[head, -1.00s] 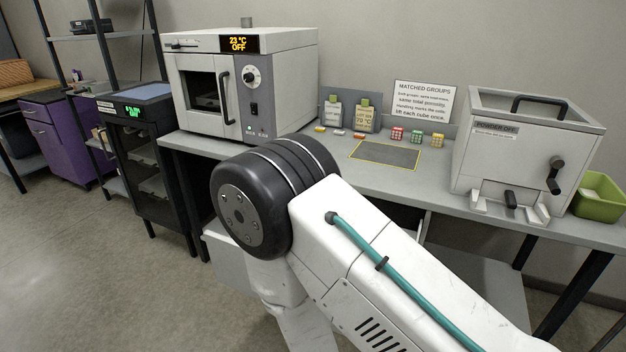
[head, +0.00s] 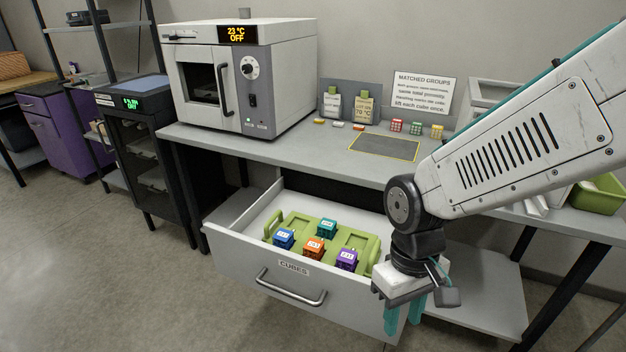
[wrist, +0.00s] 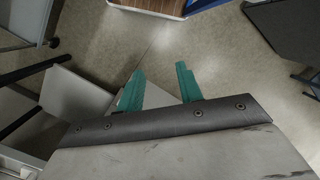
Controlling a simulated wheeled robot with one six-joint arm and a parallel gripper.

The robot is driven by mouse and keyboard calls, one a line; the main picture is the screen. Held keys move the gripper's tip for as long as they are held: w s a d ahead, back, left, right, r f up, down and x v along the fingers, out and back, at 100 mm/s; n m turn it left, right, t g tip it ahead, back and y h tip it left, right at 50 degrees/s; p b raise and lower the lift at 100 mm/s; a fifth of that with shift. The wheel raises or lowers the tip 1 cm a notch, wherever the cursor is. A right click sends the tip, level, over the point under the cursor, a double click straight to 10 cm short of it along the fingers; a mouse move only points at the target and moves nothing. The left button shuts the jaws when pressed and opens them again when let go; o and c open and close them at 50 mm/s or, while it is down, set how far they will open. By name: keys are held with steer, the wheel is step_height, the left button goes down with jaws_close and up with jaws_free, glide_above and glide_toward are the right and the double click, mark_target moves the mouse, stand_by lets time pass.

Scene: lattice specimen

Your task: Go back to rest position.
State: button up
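My gripper (head: 405,312) hangs at the right front corner of the open drawer in the head view, its teal fingers pointing down. In the wrist view the two teal fingers (wrist: 160,88) stand apart with only floor and a pale surface behind them, so my gripper is open and empty. My white arm reaches in from the upper right of the head view and hides part of the bench.
The drawer (head: 240,262) labelled CUBES stands pulled out, with a green tray (head: 272,232) holding several coloured cubes. An oven (head: 292,75) reading 23 °C OFF stands on the bench (head: 215,145). A purple cabinet (head: 62,140) stands at left. Floor at left is clear.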

steer(key=s+d+r+m+t, duration=0.1)
steer(key=s+d+r+m, duration=0.1)
steer(key=d+r, duration=0.4)
steer(key=s+d+r+m+t, duration=0.2)
steer(key=s+d+r, duration=0.2)
steer(key=r, duration=0.5)
steer(key=shift+s+d+m+t, duration=0.2)
steer(key=shift+d+m+t, duration=0.15)
steer(key=shift+d, duration=0.6)
steer(key=shift+r, duration=0.1)
stand_by(5.5)
